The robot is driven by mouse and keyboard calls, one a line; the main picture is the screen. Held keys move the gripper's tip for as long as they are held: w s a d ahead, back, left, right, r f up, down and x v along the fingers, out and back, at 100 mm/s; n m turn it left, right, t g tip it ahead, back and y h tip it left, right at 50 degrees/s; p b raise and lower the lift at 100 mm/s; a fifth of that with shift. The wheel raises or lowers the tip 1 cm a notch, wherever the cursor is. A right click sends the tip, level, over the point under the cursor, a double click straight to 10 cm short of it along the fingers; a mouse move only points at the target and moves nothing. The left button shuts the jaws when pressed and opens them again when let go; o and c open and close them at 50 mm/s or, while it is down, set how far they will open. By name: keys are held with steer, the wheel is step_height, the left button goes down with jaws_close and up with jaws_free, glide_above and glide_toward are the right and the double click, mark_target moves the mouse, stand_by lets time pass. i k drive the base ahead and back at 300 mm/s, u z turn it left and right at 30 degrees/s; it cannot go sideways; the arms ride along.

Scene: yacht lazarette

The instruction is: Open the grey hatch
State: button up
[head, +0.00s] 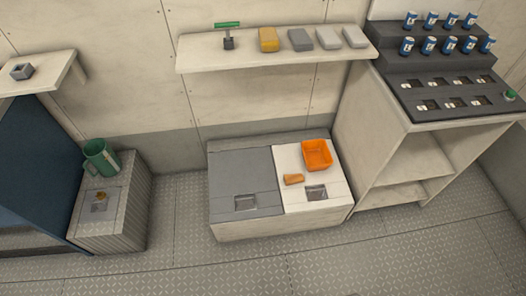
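The grey hatch (242,175) is the left of two lids on top of a low locker (285,222) against the wall. It lies flat and looks closed. A recessed handle (245,203) sits near its front edge. The white hatch (293,165) lies beside it on the right, also flat, with its own recessed handle (316,191). My gripper is not in view.
An orange bin (317,155) and a small orange-brown block (294,179) rest on the white hatch. Nothing lies on the grey hatch. A grey box (130,215) with a green mug (101,158) stands left; a cabinet (385,150) stands right. The floor in front is clear.

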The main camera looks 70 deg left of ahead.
mark_target(243, 184)
steer(key=u, duration=2.75)
steer(key=k, duration=0.5)
steer(key=u, duration=0.5)
steer(key=i, duration=1.2)
steer(key=z, duration=0.6)
